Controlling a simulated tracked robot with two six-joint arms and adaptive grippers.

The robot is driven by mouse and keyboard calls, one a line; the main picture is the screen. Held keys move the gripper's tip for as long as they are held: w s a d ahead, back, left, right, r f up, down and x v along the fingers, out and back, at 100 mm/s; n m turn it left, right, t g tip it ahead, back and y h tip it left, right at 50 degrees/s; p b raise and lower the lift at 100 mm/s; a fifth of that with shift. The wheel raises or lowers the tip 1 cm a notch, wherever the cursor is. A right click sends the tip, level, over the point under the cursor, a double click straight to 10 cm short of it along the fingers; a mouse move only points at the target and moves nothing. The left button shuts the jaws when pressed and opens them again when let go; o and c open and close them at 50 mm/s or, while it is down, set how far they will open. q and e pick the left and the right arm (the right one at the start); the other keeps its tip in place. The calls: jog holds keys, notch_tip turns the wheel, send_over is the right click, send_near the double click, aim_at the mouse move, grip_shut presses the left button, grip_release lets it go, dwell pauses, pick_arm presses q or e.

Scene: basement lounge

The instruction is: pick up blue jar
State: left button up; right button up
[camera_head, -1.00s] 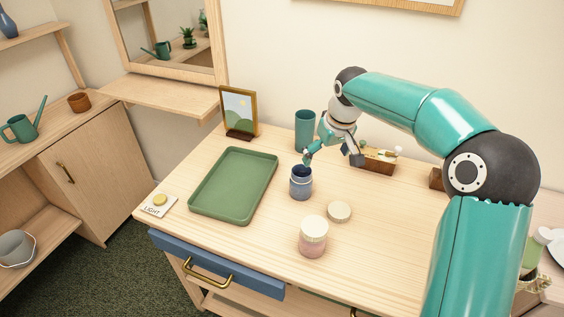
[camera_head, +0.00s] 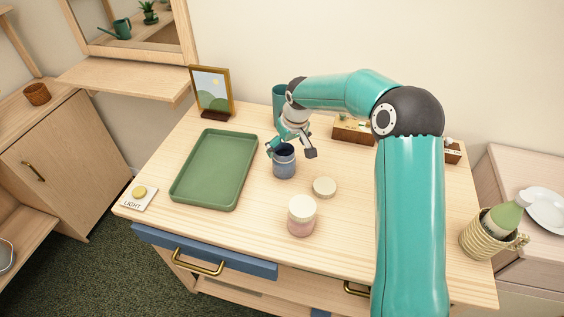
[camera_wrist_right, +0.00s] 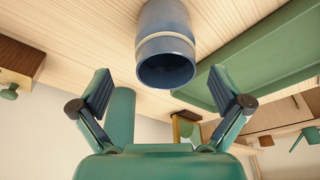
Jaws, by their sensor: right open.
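The blue jar (camera_head: 284,163) stands upright and open-topped on the wooden table, right of the green tray. In the right wrist view the jar (camera_wrist_right: 165,35) shows its dark open mouth and a pale band below the rim, ahead of my fingers and roughly between them. My right gripper (camera_head: 291,150) is at the jar's rim, reaching from behind it; in the right wrist view its two fingers (camera_wrist_right: 160,92) are wide apart with nothing held. Whether a finger touches the jar I cannot tell. My left gripper is not in view.
A pink jar with a cream lid (camera_head: 301,216) and a round cream lid (camera_head: 324,187) stand close by. The green tray (camera_head: 181,195) lies left. Behind are a teal cup (camera_head: 279,100), a picture frame (camera_head: 211,91) and a wooden box (camera_head: 352,129).

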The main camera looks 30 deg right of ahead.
jog(key=shift+w+a+f+p, duration=0.1)
jog(key=shift+f+p, duration=0.2)
jog(key=shift+f, duration=0.3)
jog(key=p+x, duration=0.1)
jog(key=x, duration=0.3)
jog(key=shift+a+f, duration=0.1)
jog(key=shift+a, duration=0.05)
jog(key=shift+c, duration=0.3)
jog(key=c, duration=1.3)
jog(key=shift+o, duration=0.2)
